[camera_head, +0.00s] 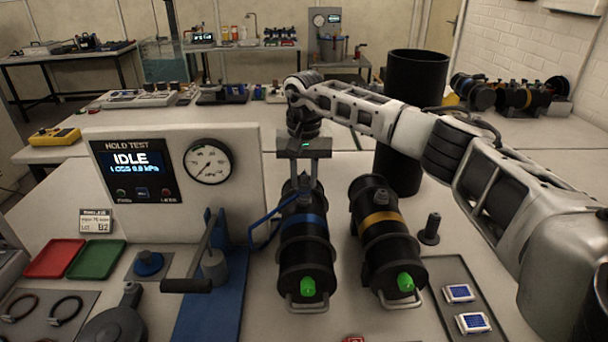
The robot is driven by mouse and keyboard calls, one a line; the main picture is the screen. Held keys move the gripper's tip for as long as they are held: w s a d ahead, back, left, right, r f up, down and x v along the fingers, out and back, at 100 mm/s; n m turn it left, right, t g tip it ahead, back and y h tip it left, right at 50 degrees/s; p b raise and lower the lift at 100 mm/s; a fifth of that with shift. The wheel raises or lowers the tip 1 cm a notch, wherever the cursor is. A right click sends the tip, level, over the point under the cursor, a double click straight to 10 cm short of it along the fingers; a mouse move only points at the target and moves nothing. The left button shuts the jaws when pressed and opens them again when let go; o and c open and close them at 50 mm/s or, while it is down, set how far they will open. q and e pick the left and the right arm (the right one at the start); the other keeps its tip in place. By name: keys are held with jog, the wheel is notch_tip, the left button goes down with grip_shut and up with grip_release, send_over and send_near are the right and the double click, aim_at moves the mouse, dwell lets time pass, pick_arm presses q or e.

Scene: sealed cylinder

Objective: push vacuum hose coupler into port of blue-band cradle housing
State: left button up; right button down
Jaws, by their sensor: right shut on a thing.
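The blue-band housing (302,256) is a black cylinder lying lengthwise in its cradle, with a blue band around its middle and a green fitting on its front end. My right gripper (305,181) reaches in from the right and points down over the top of this housing. It is shut on the vacuum hose coupler (304,199), a small grey piece at the fingertips, just above or at the blue band. Whether the coupler is seated in the port cannot be told, as the port is hidden. A blue hose (263,227) runs at the left of the housing. My left gripper is out of view.
A yellow-band housing (380,222) lies close on the right. A lever stand (212,262) on a blue base is close on the left, before the hold test panel (183,180), which reads IDLE. A tall black cylinder (405,125) stands behind.

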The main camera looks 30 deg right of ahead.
aim_at(304, 174)
jog(key=c, duration=1.1)
grip_release()
jog(key=shift+o, duration=0.2)
notch_tip(304, 174, up, 16)
jog(key=b, duration=0.1)
jog(key=shift+b, duration=0.3)
